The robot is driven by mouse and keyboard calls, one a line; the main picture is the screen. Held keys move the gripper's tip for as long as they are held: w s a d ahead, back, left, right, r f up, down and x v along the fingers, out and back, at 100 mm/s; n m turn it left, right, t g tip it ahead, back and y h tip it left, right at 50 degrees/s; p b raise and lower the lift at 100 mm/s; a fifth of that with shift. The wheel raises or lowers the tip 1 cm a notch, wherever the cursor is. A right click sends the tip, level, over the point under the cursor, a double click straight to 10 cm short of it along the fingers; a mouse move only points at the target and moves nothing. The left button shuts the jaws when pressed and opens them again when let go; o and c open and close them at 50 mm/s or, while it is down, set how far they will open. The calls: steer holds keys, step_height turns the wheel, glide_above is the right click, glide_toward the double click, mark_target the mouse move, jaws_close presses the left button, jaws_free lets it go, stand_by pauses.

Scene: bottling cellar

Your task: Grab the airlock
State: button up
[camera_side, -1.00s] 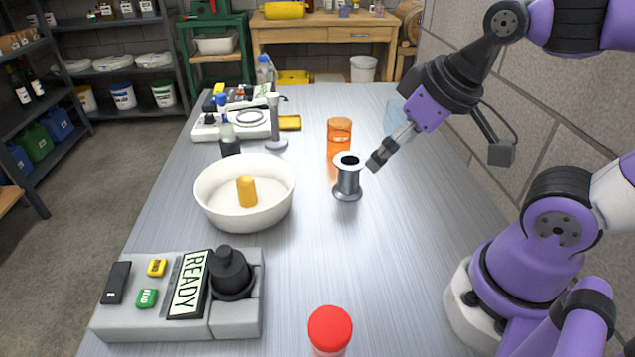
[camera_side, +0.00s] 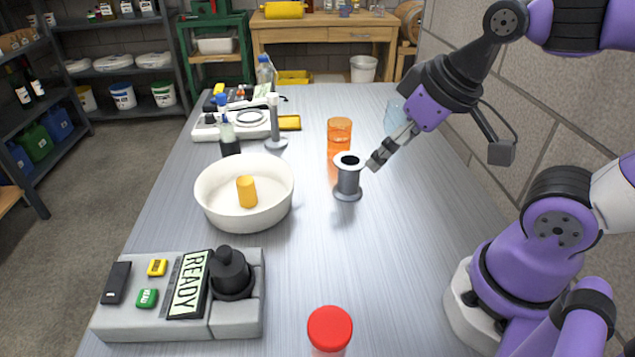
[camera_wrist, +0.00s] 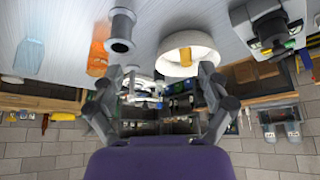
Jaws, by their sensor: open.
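I cannot tell for sure which thing is the airlock. Near my gripper (camera_side: 375,161) stands a grey metal spool-shaped piece (camera_side: 348,180), upright with flanges at top and bottom. It also shows in the wrist view (camera_wrist: 121,32). Behind it is a translucent orange cylinder (camera_side: 339,133). A pale blue clear vessel (camera_side: 392,118) stands partly hidden behind my gripper. My gripper is open and empty, above the table, just right of the spool in the side view. In the wrist view its two fingers (camera_wrist: 160,72) are spread apart.
A white bowl (camera_side: 215,208) holds an amber cylinder (camera_side: 247,191). A grey console (camera_side: 130,325) with a READY display stands front left, a red-capped container (camera_side: 329,330) at the front. A slim grey stand (camera_side: 274,125) and lab devices sit at the back. A block wall (camera_side: 560,100) runs along the right.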

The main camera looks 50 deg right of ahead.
stand_by(0.3)
steer(key=n+g+y, duration=1.2)
steer(key=n, duration=1.2)
glide_toward(329, 345)
step_height(329, 345, down, 4)
steer(key=d, duration=0.1)
steer(key=x, duration=0.3)
steer(key=shift+w+a+f, duration=0.1)
steer(key=shift+f, duration=0.3)
steer(key=x, duration=0.5)
steer(key=shift+a+f, duration=0.3)
steer(key=shift+a, duration=0.05)
steer(key=c, duration=1.3)
